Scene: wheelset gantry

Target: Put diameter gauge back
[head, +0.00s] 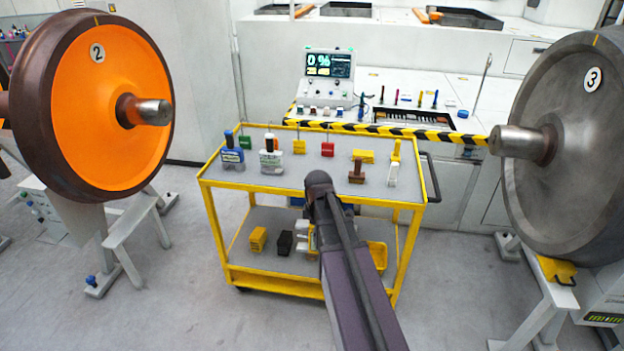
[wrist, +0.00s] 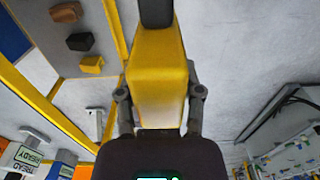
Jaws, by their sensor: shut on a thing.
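My gripper (wrist: 158,105) is shut on a yellow block-shaped thing, which I take to be the diameter gauge (wrist: 158,72). It fills the middle of the wrist view, between the two grey fingers, with a dark part at its far end. In the head view my dark arm reaches toward the front of the yellow cart (head: 310,191) and hides most of the gripper. White and yellow parts show beside the arm, but I cannot tell which belong to the held thing. In the wrist view the cart frame (wrist: 50,108) lies to the left of the held thing.
Bottles (head: 232,155), coloured blocks (head: 327,149) and a brown stand (head: 356,172) are on the cart's top. Its lower shelf holds a yellow block (head: 258,238) and a black block (head: 285,242). Wheels flank the cart, orange (head: 105,105) and grey (head: 575,150).

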